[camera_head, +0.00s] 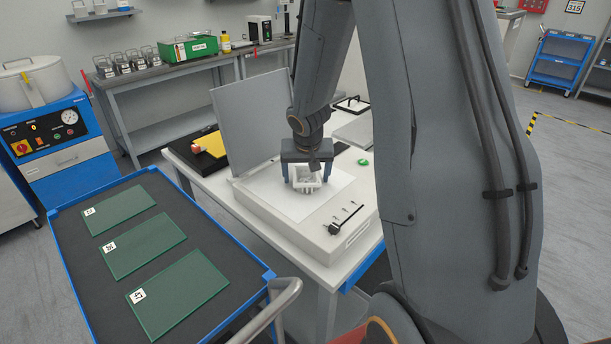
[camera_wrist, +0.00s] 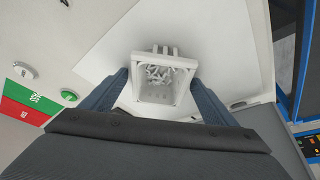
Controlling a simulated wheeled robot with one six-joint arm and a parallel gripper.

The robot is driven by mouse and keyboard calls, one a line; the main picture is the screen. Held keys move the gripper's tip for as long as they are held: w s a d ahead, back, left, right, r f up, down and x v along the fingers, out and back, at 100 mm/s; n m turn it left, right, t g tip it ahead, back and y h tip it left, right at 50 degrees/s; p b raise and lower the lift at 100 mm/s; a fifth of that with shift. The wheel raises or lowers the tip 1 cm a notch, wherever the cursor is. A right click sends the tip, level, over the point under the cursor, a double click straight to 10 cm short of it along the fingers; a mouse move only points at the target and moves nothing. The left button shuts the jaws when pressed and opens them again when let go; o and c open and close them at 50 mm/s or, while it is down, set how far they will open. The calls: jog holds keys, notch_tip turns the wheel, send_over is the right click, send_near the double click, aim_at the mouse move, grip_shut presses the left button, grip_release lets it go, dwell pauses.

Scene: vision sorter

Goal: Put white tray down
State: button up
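The white tray (camera_head: 306,184) is a small open box with several small pale pieces inside; it also shows in the wrist view (camera_wrist: 160,98). My gripper (camera_head: 307,174) points down at it, with one dark blue finger against each side. In the wrist view the fingertips (camera_wrist: 161,78) flank the tray's walls closely. The tray is over the pale flat top of the white sorter unit (camera_head: 270,208). I cannot tell whether its underside touches that top.
A grey raised panel (camera_head: 252,118) stands just behind the sorter. A black slider (camera_head: 346,219) is on the sorter's front right. A blue-edged cart (camera_head: 75,250) with several green plates stands at the left. A green button (camera_head: 364,162) lies to the right.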

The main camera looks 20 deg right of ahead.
jog(key=shift+r, duration=0.1)
jog(key=shift+r+p, duration=0.3)
jog(key=v, duration=1.1)
jog(key=s+a+f+n+g, duration=0.1)
jog(key=s+a+f+n, duration=0.1)
jog(key=s+a, duration=0.3)
jog(key=s+a+f+n+g+y, duration=0.1)
jog(key=s+a, duration=0.5)
jog(key=s, duration=0.8)
jog(key=shift+f+n+g+y, duration=0.3)
jog(key=shift+f+n+g, duration=0.15)
jog(key=shift+n, duration=0.35)
